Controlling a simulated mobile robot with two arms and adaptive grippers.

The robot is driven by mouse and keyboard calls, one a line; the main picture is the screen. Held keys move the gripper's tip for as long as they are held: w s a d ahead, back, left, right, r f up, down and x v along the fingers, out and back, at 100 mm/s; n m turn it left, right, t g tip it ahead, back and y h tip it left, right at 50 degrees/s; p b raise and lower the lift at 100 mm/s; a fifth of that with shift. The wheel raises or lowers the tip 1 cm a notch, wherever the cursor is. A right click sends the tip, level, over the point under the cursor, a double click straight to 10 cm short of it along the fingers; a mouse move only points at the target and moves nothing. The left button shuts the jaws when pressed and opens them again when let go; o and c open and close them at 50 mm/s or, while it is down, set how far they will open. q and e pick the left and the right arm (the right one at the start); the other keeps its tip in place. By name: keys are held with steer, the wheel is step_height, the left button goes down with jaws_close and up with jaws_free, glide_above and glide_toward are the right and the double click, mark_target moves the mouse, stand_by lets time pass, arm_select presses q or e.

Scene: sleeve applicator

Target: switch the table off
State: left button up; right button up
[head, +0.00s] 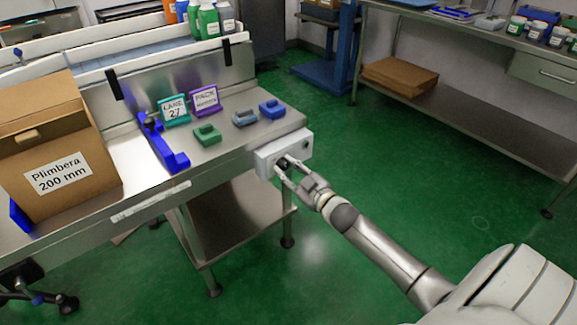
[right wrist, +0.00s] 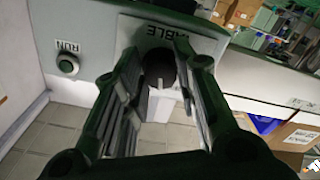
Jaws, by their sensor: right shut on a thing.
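A white control box (head: 290,152) is fixed at the right end of the steel table. A dark rotary knob (right wrist: 160,68) stands on its face under lettering that reads as TABLE, partly hidden between the fingers. A small round button (right wrist: 67,64) marked RUN is beside it. My right gripper (head: 284,170) reaches the box from the lower right and is shut on the knob; its two fingers also flank the knob in the right wrist view (right wrist: 160,85). The knob's exact setting is hard to read. My left gripper is not in view.
The steel table (head: 225,150) holds green (head: 207,134), grey-blue (head: 244,117) and blue (head: 272,109) blocks, two small signs and a blue guide (head: 170,152). A cardboard box (head: 55,150) labelled Plimbera stands at left. Green floor right of the table is clear.

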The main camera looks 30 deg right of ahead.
steer(key=n, duration=0.2)
steer(key=shift+n+p, duration=0.4)
steer(key=shift+n, duration=1)
steer(key=shift+n+p, duration=0.3)
steer(key=shift+n, duration=0.4)
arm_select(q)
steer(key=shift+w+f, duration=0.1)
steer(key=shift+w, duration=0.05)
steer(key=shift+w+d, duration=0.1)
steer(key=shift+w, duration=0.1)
arm_select(e)
steer(key=o, duration=1)
steer(key=shift+s, duration=0.1)
